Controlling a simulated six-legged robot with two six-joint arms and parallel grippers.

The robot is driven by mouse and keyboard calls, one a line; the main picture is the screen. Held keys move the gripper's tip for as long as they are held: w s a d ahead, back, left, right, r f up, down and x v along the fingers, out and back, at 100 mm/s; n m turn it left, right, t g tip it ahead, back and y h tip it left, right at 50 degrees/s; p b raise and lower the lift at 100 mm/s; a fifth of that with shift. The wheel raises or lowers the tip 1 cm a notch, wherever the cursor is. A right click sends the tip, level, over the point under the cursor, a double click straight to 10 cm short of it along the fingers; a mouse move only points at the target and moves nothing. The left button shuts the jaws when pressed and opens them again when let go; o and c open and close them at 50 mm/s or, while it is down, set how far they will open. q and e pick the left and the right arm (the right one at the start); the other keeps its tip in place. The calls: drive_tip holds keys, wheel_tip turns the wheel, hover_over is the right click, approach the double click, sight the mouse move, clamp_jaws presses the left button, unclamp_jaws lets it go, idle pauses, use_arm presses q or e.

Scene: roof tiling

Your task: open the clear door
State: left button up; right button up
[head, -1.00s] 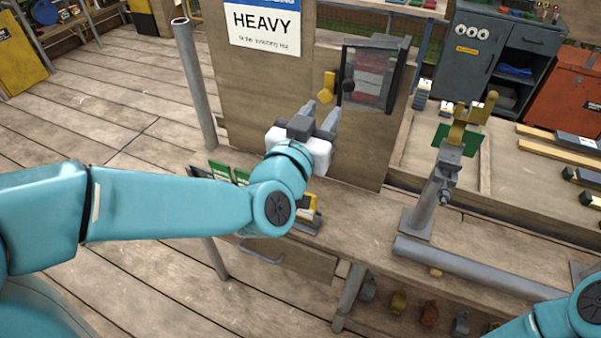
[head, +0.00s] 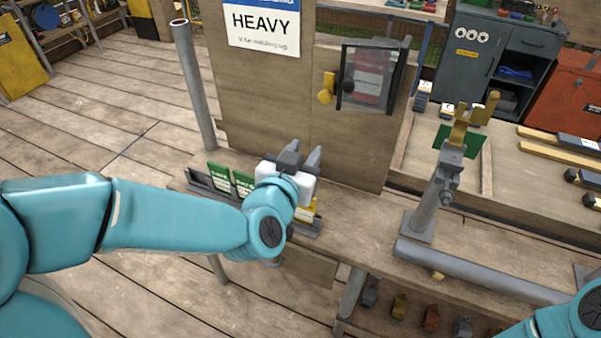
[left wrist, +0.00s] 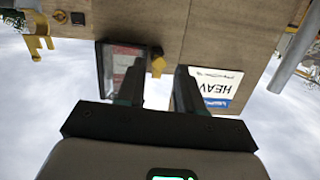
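The clear door (head: 368,80) has a dark frame and a see-through pane. It sits on the upright wooden panel, with red and pale grey things visible behind it. A dark knob (head: 347,87) is at its left edge, and a yellow latch piece (head: 326,88) is just left of it. I cannot tell whether the door is fully closed. My left gripper (head: 302,158) is below and left of the door, apart from it, open and empty. The door also shows in the left wrist view (left wrist: 112,72), partly behind a finger. My right gripper is out of view.
A HEAVY sign (head: 262,25) is on the panel left of the door. A grey post (head: 428,200) with a yellow clamp stands on the bench to the right.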

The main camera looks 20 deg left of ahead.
sight(348, 88)
use_arm(q)
drive_tip(key=shift+g, duration=0.6)
drive_tip(key=shift+w+a+f, duration=0.1)
drive_tip(key=shift+a+f, duration=0.05)
drive_tip(key=shift+f, duration=0.85)
drive_tip(key=shift+w+a+f, duration=0.1)
drive_tip(key=shift+a+f, duration=0.05)
drive_tip(key=shift+f, duration=0.8)
drive_tip(key=shift+w+a+f, duration=0.1)
drive_tip(key=shift+a+f, duration=0.05)
drive_tip(key=shift+f, duration=0.85)
drive_tip(key=shift+o, duration=1.4)
drive_tip(key=shift+r, duration=0.1)
drive_tip(key=a+r+n+t+y, duration=0.3)
drive_tip(key=a+r+n+y, duration=0.1)
drive_tip(key=r+y, duration=0.15)
drive_tip(key=s+d+r+t+b, duration=0.1)
drive_tip(key=d+t, duration=0.1)
drive_tip(key=d, duration=0.4)
drive_tip(key=s+d+r+t+b, duration=0.1)
drive_tip(key=s+d+t, duration=0.1)
drive_tip(key=d, duration=0.5)
drive_tip(key=shift+m+h, duration=0.35)
drive_tip(key=shift+m, duration=0.15)
drive_tip(key=p+x, duration=0.5)
drive_tip(key=x, duration=1)
drive_tip(key=shift+w+a, duration=0.15)
drive_tip(key=shift+w+a+r, duration=0.15)
drive_tip(key=shift+w+a, duration=0.05)
drive_tip(key=shift+w, duration=0.1)
